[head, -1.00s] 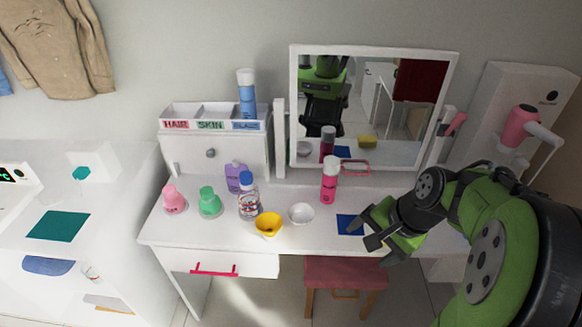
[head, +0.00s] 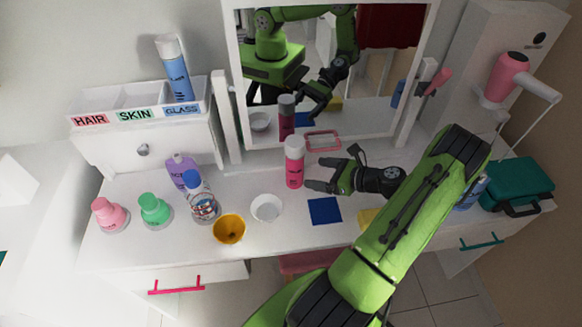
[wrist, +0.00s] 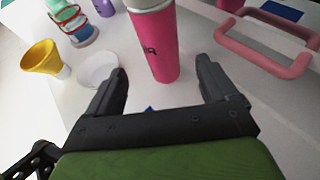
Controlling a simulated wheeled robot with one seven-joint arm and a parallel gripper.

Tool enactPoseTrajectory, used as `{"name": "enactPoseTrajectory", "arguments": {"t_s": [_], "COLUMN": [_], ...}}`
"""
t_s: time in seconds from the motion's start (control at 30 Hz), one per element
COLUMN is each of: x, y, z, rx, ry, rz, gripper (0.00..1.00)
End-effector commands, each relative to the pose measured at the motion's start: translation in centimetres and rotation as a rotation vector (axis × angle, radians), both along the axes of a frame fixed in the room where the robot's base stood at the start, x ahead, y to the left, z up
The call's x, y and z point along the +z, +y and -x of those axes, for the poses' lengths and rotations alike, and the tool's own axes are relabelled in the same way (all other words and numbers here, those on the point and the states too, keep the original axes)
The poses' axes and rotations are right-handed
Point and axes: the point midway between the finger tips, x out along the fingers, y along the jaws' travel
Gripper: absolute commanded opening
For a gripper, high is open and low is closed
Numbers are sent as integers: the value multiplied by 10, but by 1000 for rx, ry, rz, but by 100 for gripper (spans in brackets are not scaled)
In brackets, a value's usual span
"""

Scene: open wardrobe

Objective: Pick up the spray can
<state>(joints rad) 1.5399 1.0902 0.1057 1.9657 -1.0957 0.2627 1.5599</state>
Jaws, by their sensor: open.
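A pink spray can (head: 294,168) with a white cap stands upright on the white vanity table, in front of the mirror. In the wrist view the pink can (wrist: 160,45) shows between and just beyond my two fingertips, its top cut off by the frame. My gripper (head: 326,174) is open and empty, low over the table just right of the can. I cannot tell whether the fingers touch it. A blue can (head: 175,70) with a white cap stands in the GLASS compartment of the organizer at the back left.
A white bowl (head: 266,208) and a yellow cup (head: 229,229) stand left of the pink can. A pink-framed item (head: 322,140) lies behind my gripper, near the mirror (head: 330,60). A blue square (head: 325,211) lies in front. Several bottles stand further left.

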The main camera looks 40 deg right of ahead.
Motion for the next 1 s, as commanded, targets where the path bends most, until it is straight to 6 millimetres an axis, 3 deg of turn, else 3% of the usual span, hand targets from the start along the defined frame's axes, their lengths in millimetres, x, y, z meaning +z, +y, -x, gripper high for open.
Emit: {"name": "enactPoseTrajectory", "arguments": {"t_s": [0.1,0.27,0.5,0.77,1.0], "x": [-12,-18,-34,-34,-34], "y": [9,14,25,26,26], "z": [-24,-40,-77,-81,-81], "rx": [4,4,4,2,2], "ry": [0,2,1,2,2], "rz": [-1,1,3,2,2], "gripper": [86,86,86,86,49]}}
